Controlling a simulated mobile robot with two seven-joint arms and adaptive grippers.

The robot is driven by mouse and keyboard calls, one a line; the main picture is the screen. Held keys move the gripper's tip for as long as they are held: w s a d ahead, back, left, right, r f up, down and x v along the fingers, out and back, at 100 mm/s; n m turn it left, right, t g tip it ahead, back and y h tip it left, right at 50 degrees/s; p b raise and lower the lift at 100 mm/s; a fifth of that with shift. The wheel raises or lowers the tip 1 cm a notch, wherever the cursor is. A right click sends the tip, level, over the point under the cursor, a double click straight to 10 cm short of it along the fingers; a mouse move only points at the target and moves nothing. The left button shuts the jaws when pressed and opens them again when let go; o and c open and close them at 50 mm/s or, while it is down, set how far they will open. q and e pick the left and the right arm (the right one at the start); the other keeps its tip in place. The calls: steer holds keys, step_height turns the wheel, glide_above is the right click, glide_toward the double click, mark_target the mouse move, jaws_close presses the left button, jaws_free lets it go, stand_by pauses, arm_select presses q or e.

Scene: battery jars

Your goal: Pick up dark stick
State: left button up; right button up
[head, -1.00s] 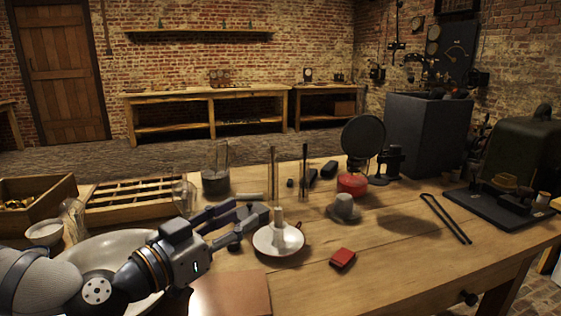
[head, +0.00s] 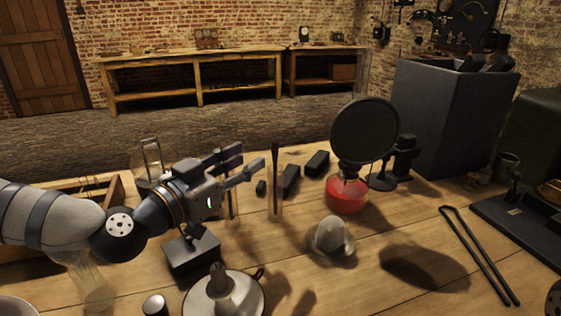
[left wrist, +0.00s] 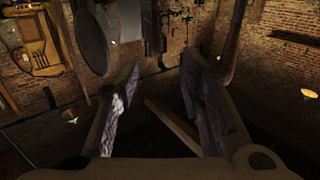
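The dark stick (head: 275,160) stands nearly upright in a narrow clear glass jar (head: 275,205) on the wooden table in the head view. My left gripper (head: 252,158) is open, its two fingers pointing right toward the upper part of the stick. It appears just left of the stick; I cannot tell the exact depth gap. A second, lighter jar (head: 232,204) shows partly behind and below the gripper. In the left wrist view the fingers (left wrist: 160,82) are spread with nothing held between them. My right gripper is not in view.
Dark blocks (head: 290,180) lie behind the jar. A red-based jar (head: 346,195) and a round dark disc (head: 364,131) stand to the right. A grey cone-like piece (head: 330,236) and a white candle dish (head: 240,296) are in front. A dark tong-like rod (head: 480,253) lies at right.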

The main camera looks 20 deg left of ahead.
mark_target(273, 153)
arm_select(q)
steer(key=x, duration=0.2)
steer(key=f+b+x, duration=0.1)
steer(key=x, duration=0.5)
steer(key=shift+w+d+f, duration=0.15)
steer(key=shift+d+f, duration=0.2)
steer(key=shift+d, duration=0.05)
steer(key=shift+w+d, duration=0.1)
steer(key=shift+w, duration=0.2)
steer(key=shift+r, duration=0.2)
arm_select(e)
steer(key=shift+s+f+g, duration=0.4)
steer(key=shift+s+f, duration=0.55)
arm_select(q)
jaws_close()
